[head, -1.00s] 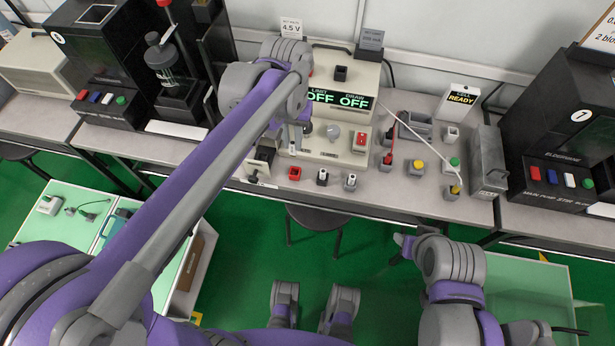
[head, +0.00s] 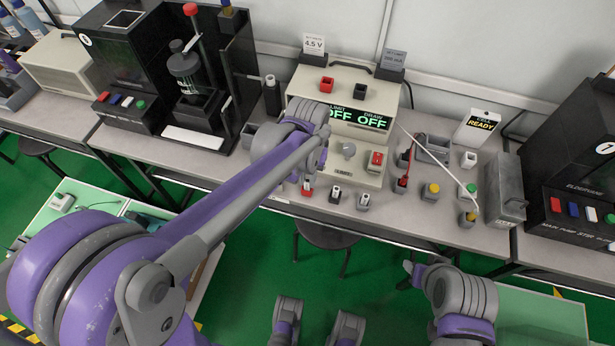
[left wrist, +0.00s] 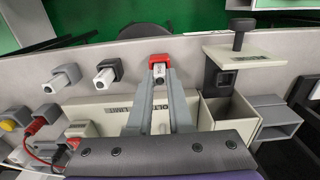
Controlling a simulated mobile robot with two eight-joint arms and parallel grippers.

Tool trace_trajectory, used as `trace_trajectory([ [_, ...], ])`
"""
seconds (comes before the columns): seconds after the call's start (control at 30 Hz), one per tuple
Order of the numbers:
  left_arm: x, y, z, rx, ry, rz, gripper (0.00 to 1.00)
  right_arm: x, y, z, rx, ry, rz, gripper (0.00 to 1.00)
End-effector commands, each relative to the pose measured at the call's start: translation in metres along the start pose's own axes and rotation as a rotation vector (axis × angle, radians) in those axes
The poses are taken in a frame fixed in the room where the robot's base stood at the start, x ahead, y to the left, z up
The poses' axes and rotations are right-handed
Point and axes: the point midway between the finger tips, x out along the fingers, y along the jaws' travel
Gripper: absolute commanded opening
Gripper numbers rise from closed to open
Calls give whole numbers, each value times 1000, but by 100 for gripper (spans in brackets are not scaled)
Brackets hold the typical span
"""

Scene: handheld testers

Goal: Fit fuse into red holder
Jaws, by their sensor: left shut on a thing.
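The red holder (head: 307,192) stands at the front of the bench, below the box with the green OFF displays. In the left wrist view the red holder (left wrist: 159,59) lies right at my fingertips. My left gripper (left wrist: 160,77) is shut on a pale fuse (left wrist: 158,72) with a dark mark. The fuse's far end meets the red holder; how deep it sits I cannot tell. In the head view my left gripper (head: 308,178) is over the holder, mostly behind my arm. My right arm is at lower right; its jaws cannot be made out.
A black holder (head: 335,194) and a grey holder (head: 363,201) stand in a row to the right. The box (head: 340,85) rises close behind. Buttons, a red lead and a grey metal case (head: 506,190) stand farther right. The bench's front edge is near.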

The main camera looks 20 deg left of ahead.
Motion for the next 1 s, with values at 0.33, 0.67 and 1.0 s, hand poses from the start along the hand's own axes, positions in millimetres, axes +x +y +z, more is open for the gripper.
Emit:
trace_trajectory([
  [0.33,3,0,0,0,0,0,48,2,0,1,0,-1,0,48],
  [0.67,-3,0,0,0,0,0,48,-2,0,-1,0,0,0,48],
  [1.0,-66,0,0,0,0,0,48,-10,0,-6,0,3,0,48],
])
